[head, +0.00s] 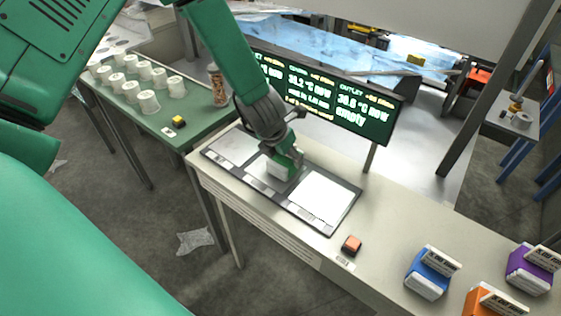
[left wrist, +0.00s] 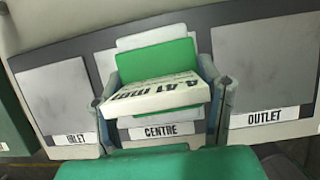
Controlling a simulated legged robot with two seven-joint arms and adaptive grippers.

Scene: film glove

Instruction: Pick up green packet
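The green packet (left wrist: 160,62) has a white label block marked "4.41 mm" on it. It is at the centre pad of the dark-framed tray, over the "CENTRE" tag (left wrist: 161,132). In the head view its white part (head: 278,168) shows beneath my left gripper (head: 287,166), which hides most of it. In the left wrist view the left gripper's fingers (left wrist: 158,100) lie close against both sides of the packet and appear shut on it. I cannot tell whether the packet is clear of the pad. My right gripper is not in view.
The INLET and OUTLET (head: 322,196) pads show empty. A display screen (head: 318,92) stands behind the tray. An orange-topped block (head: 351,244) sits in front. Blue (head: 428,272), orange (head: 492,302) and purple (head: 530,270) packets stand at right. Several white cups (head: 148,102) stand on the green table.

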